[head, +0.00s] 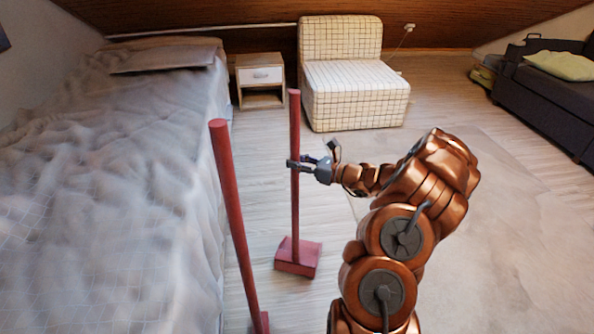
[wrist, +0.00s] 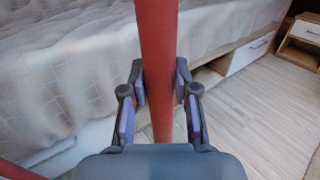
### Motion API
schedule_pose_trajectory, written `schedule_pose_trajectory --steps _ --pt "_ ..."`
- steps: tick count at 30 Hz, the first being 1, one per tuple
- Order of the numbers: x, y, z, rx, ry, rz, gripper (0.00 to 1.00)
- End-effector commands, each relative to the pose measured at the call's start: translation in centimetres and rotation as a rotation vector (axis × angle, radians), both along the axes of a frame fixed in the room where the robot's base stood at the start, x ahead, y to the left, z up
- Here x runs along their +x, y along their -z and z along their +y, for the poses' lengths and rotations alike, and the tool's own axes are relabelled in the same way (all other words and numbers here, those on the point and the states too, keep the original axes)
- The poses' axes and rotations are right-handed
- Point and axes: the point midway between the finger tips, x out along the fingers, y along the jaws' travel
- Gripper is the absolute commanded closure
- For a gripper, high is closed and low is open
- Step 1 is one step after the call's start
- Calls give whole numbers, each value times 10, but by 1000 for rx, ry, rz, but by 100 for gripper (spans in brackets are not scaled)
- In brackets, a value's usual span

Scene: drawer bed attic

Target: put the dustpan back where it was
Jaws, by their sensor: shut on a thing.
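The dustpan (head: 298,257) is red, with a boxy pan at the bottom and a long upright handle. It stands at the middle of the head view, close to the bed's side. I cannot tell whether its pan touches the floor. My gripper (head: 297,165) is shut around the handle, a little above its middle. In the wrist view the handle (wrist: 158,60) runs upright between the two fingers of my gripper (wrist: 160,95).
A second red pole (head: 232,210) leans nearer, left of the dustpan. The bed (head: 110,190) fills the left. A nightstand (head: 261,76) and checked armchair (head: 355,90) stand behind; a dark sofa (head: 555,105) is at right. Open floor (head: 480,190) lies to the right.

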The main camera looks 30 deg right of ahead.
Motion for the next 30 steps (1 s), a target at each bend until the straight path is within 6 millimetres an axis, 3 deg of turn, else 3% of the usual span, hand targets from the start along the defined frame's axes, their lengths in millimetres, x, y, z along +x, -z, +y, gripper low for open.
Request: schedule_pose_trajectory --steps 8,20,21,27,30 --pt "0 28 0 1 0 0 100" --pt "0 29 0 1 0 -2 100" --pt "0 30 0 0 0 -1 68" --pt "0 30 0 0 0 -1 47" --pt "0 30 0 1 -1 -1 46"
